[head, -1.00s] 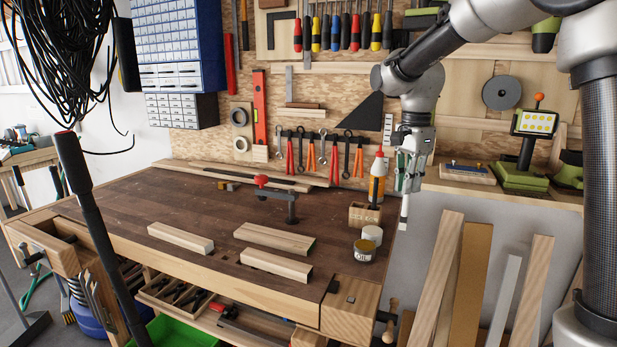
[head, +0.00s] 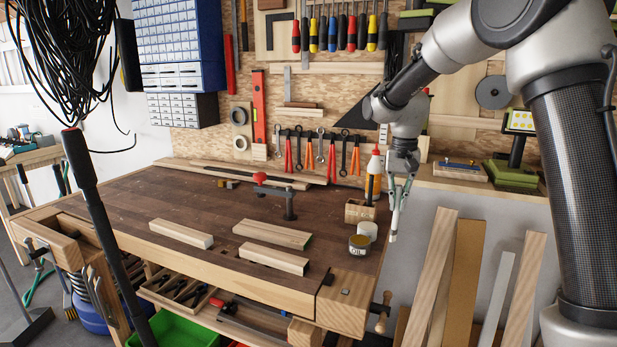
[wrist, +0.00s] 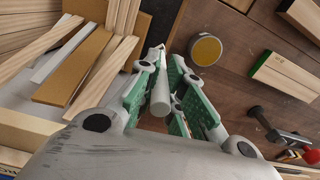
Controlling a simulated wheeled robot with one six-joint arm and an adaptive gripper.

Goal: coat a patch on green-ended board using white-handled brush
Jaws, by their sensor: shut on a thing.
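My gripper (head: 399,190) points down just right of the bench's right edge. It is shut on the white-handled brush (head: 394,222), which hangs below the fingers. In the wrist view the white handle (wrist: 160,95) lies between the green finger pads; the bristles are hard to make out. The green-ended board (head: 272,233) lies flat on the bench, left of my gripper. Its green end (wrist: 262,73) shows in the wrist view. The open oil tin (head: 359,245) stands near the bench's right edge, left of the brush; its amber content (wrist: 206,50) shows from above.
Two plain boards (head: 181,233) (head: 273,258) lie near the green-ended one. A red-topped clamp (head: 290,205) rises behind. Planks (head: 465,280) lean at right.

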